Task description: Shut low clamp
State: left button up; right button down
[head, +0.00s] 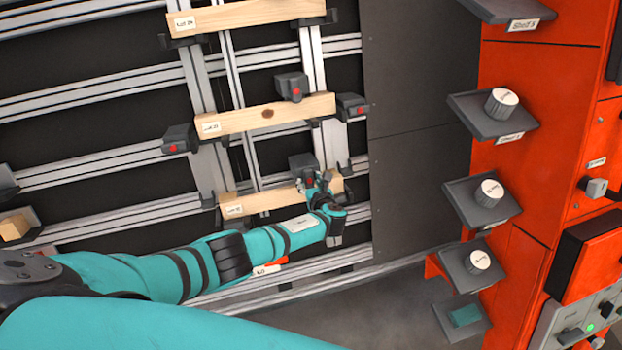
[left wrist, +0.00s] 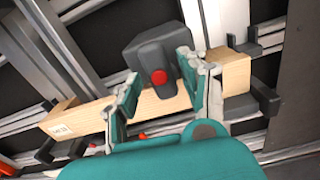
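The low clamp (head: 302,162) is a dark grey block with a red button, at the upper edge of the lowest wooden plank (head: 262,201). In the left wrist view the clamp (left wrist: 152,52) is large, with its red button facing me, and it overlaps the plank (left wrist: 172,104). I cannot tell whether it presses on the wood. My left gripper (head: 317,184) is at the clamp; in the left wrist view its fingers (left wrist: 158,65) are spread, one on each side of the block's lower part, with gaps visible. My right gripper is not in view.
Above are a middle plank (head: 265,114) with several dark clamps and a top plank (head: 250,14), on metal rails. An orange rack (head: 530,100) with small knob-bearing shelves stands at the right. Dark panels (head: 410,170) lie between, with free room before them.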

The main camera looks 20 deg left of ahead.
pick_arm(q)
jog(key=p+v, duration=0.3)
jog(key=v, duration=0.6)
dwell(0.4)
jog(key=shift+r, duration=0.1)
